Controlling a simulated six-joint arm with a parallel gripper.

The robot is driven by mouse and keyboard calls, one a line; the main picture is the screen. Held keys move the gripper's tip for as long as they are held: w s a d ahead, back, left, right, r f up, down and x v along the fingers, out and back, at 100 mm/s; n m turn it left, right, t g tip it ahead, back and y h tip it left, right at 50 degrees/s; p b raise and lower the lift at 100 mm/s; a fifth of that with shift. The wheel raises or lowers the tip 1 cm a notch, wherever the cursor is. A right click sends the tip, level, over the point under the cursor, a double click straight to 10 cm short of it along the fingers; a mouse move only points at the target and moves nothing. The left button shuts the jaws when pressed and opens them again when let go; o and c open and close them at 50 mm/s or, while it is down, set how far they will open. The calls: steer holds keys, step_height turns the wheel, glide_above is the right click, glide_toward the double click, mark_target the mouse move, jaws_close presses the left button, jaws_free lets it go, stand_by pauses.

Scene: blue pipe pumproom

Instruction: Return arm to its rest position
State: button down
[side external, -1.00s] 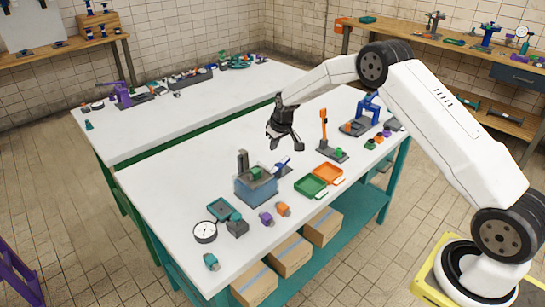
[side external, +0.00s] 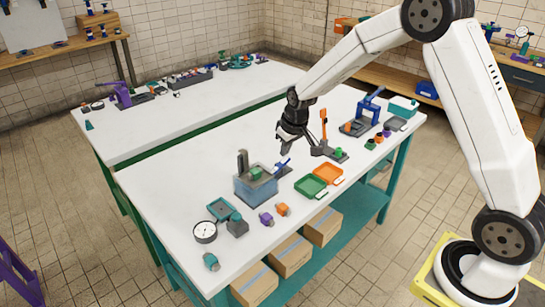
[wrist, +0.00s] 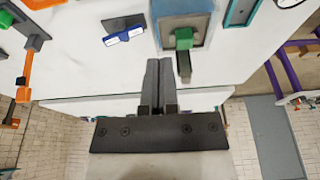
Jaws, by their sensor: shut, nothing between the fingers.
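My gripper (side external: 297,148) is above the white table (side external: 165,190), behind the green tray and beside the orange-handled lever stand. In the wrist view its two dark fingers (wrist: 160,75) are together, with nothing between them. The tank (side external: 256,188), a blue-grey box with a green piece (side external: 256,173) on it, stands in front and to the left of my gripper. The tank also shows at the top of the wrist view (wrist: 200,20). My gripper is apart from it.
A green tray (side external: 311,186) and an orange tray (side external: 328,174) lie near the front edge. The orange-handled stand (side external: 324,127) and a blue press (side external: 370,104) are to the right. A round gauge (side external: 205,232) is at left. The table's left middle is clear.

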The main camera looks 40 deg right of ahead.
steer(key=s+a+r, duration=0.1)
steer(key=s+a, duration=0.1)
steer(key=s, duration=0.9)
steer(key=s+a+r, duration=0.1)
steer(key=s+a, duration=0.2)
steer(key=s, duration=0.8)
steer(key=shift+s+a+r, duration=0.25)
steer(key=shift+s+a, duration=0.05)
